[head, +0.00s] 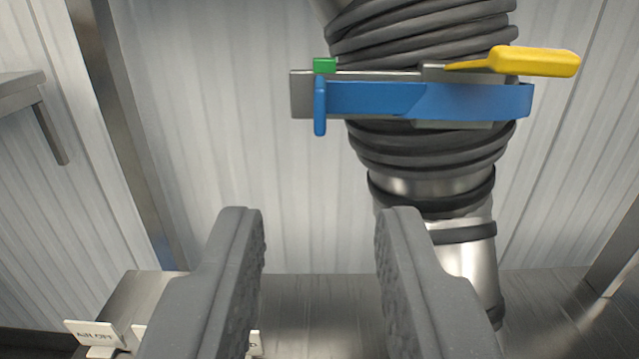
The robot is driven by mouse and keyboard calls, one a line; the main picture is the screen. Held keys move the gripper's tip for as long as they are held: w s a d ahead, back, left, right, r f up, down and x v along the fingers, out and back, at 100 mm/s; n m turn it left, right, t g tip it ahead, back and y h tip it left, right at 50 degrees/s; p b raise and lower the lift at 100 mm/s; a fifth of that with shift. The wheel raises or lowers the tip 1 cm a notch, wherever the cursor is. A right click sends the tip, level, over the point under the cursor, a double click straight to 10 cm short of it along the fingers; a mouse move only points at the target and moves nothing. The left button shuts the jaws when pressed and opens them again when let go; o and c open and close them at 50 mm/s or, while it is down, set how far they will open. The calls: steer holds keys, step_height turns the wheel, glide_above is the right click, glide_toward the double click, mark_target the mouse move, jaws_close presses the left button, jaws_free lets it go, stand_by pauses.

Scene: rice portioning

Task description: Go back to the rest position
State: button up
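My gripper (318,225) is open and empty in the lower middle of the head view. Its two grey textured fingers stand well apart, and only the back wall and a metal surface show between them. No rice or portion container is in view.
A thick ribbed grey hose (430,150) with a blue band (430,100), a yellow lever (540,62) and a green block (324,65) rises behind the right finger. White label cards (92,332) stand at lower left on a metal surface (320,310). A metal shelf (25,95) is at left.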

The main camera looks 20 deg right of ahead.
steer(key=a+r+n+g+y+b, duration=0.1)
steer(key=a+r+n+y+b, duration=0.1)
steer(key=a+r+y, duration=0.3)
steer(key=a+r+n+y+b, duration=0.1)
steer(key=a+r+y, duration=0.2)
steer(key=r, duration=0.5)
steer(key=s+d+r+b, duration=0.1)
steer(key=s+d+r, duration=0.4)
steer(key=s+r, duration=0.1)
steer(key=s+d+r+n+h+b, duration=0.1)
steer(key=s+d+r, duration=0.4)
steer(key=s+r, duration=0.2)
step_height(320, 180, up, 2)
steer(key=shift+d+n, duration=0.25)
steer(key=shift+n, duration=0.05)
stand_by(1.1)
